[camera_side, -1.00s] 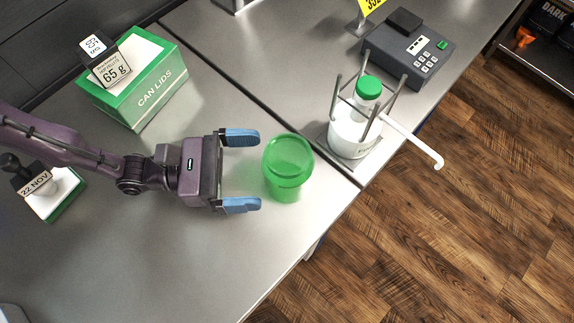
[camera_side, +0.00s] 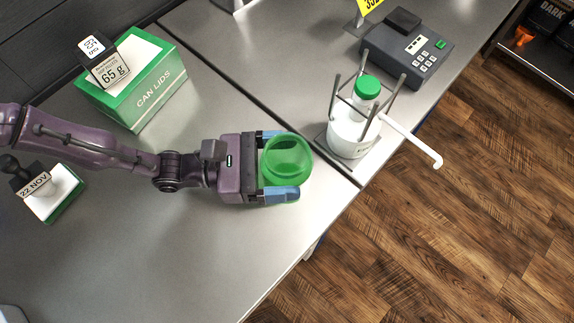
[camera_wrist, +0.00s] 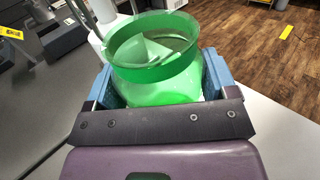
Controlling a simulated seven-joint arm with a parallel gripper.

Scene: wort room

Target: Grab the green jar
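The green jar (camera_side: 288,160) is translucent and stands upright on the metal table near its front edge. My gripper (camera_side: 282,165) is around the jar, with one blue finger on the far side and one on the near side. In the wrist view the jar (camera_wrist: 155,62) fills the space between the two blue fingers (camera_wrist: 158,82). The fingers are spread about the jar's width and look very near its sides. I cannot tell whether they touch it.
A white bottle with a green cap (camera_side: 352,125) stands in a wire holder to the right, with a white hooked tube. A grey keypad device (camera_side: 408,50) is behind it. A can lids box (camera_side: 135,85) and a date stamp (camera_side: 45,190) are at left. The table's front is clear.

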